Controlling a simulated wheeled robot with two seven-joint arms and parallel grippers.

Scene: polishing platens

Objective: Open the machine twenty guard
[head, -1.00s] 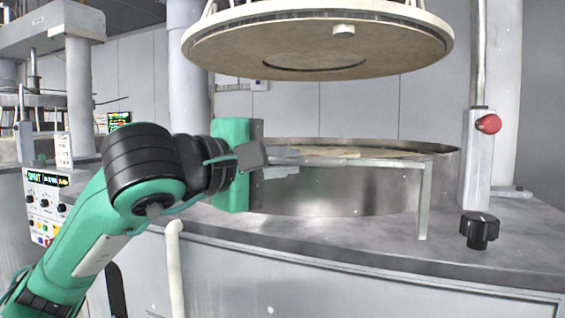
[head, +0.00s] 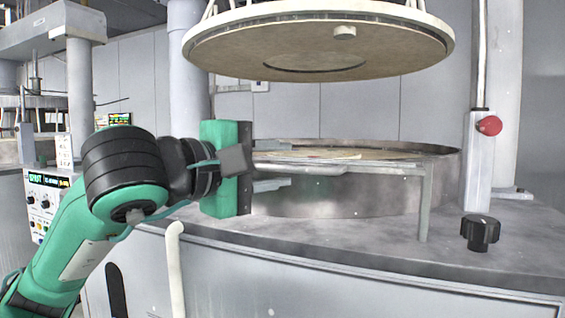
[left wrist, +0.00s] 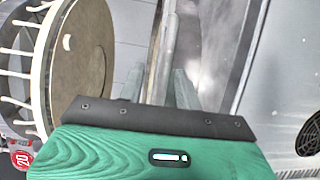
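The guard appears to be the grey metal rail (head: 370,164) with an upright leg (head: 424,205), in front of the round metal basin (head: 330,195). My left gripper (head: 272,176), with its green body, is at the rail's left end in the head view. In the left wrist view, its two grey fingers (left wrist: 158,88) stand apart, with the rail (left wrist: 160,50) running between them. Contact with the rail cannot be told. My right gripper is not in view.
A large round plate (head: 320,45) hangs above the basin. A post with a red knob (head: 489,125) and a black knob (head: 480,231) stand at the right. A control panel (head: 42,195) is at the left. A red tag (left wrist: 22,158) shows in the left wrist view.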

